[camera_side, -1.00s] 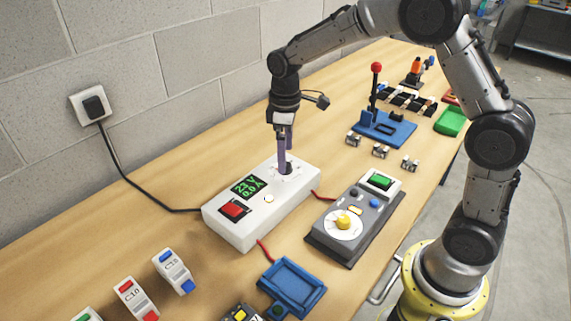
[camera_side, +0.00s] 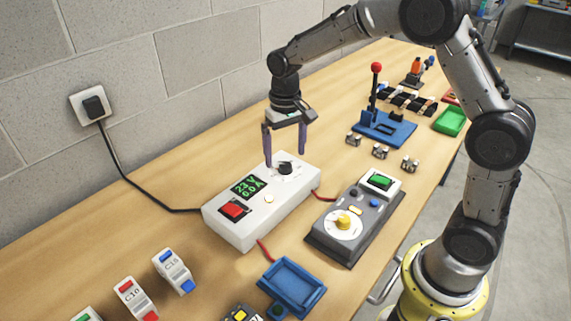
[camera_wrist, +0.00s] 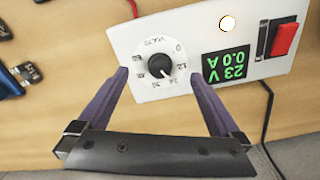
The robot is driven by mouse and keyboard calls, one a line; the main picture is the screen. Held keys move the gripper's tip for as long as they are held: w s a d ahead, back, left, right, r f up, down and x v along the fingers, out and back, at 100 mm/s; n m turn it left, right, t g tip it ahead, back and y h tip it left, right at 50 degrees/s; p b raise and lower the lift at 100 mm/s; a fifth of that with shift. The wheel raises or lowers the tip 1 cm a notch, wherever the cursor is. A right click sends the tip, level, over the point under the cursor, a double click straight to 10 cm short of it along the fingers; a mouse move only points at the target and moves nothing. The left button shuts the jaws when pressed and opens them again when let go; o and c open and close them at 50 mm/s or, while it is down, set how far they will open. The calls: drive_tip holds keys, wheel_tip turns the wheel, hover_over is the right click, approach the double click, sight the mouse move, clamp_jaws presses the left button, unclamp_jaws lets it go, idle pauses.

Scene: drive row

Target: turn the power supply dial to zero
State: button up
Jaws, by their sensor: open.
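The power supply (camera_side: 262,205) is a white box on the bench, with a green display (camera_side: 249,187) and a red switch (camera_side: 235,209). In the wrist view the display (camera_wrist: 226,66) reads 23 V and 0.0 A. Its dial (camera_side: 285,168) is a black knob on a round, numbered scale marked VOLTS. In the wrist view the dial (camera_wrist: 160,65) lies between the fingers, with the 0 mark at its upper right. My gripper (camera_side: 286,158) is open and empty above the dial. In the wrist view my gripper (camera_wrist: 159,74) has its purple fingers spread either side, apart from the knob.
A grey control box (camera_side: 355,222) with a yellow knob stands right of the supply. A blue tray (camera_side: 291,287) and breaker modules (camera_side: 173,270) lie in front. A blue lever stand (camera_side: 384,128) is behind. A black cable runs to the wall socket (camera_side: 94,105).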

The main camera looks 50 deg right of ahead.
sight(285, 167)
drive_tip(key=shift+f, duration=0.1)
idle(0.3)
drive_tip(key=shift+f, duration=1.1)
